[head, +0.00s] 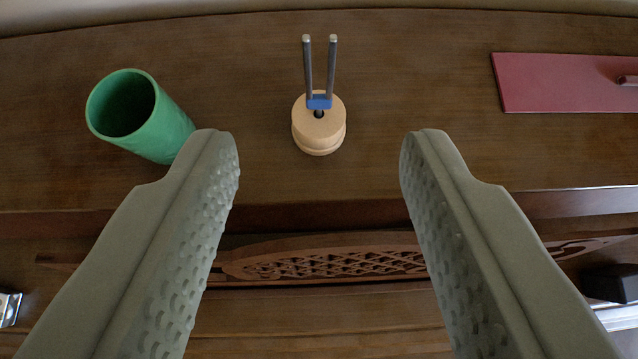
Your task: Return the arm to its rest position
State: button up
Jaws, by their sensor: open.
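My gripper (320,145) is open and empty, its two grey-green textured fingers spread wide at the left and right of the head view. Between and beyond the fingertips, a tuning fork with two grey prongs and a blue base (320,101) stands upright in a round wooden holder (319,132) on the piano's top. The fingers do not appear to touch it. The left fingertip overlaps the lower edge of a green cup in the picture; I cannot tell how close they are.
The open green cup (160,130) stands on the piano top (420,120) at the left. A dark red flat panel or book (560,85) lies at the right. The top's front edge runs below, with a carved lattice panel (330,264) on the piano front. The wood around the holder is clear.

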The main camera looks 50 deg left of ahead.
jog(key=shift+d+r, duration=0.1)
jog(key=shift+d, duration=0.05)
jog(key=s+d+f+m+t+h, duration=0.1)
jog(key=s+d+m+t+h, duration=0.15)
jog(key=d, duration=0.65)
jog(key=s+d+f+m+t+h, duration=0.1)
jog(key=s+d+f+m+t, duration=0.2)
jog(key=d, duration=0.6)
jog(key=s+d+f+m+t+h, duration=0.2)
jog(key=s+d+f, duration=0.1)
jog(key=s+d, duration=0.3)
jog(key=s+d+f+m+t+h, duration=0.2)
jog(key=s+d+f+t, duration=0.1)
jog(key=s+d, duration=0.3)
jog(key=shift+s+d, duration=0.15)
jog(key=shift+s, duration=0.45)
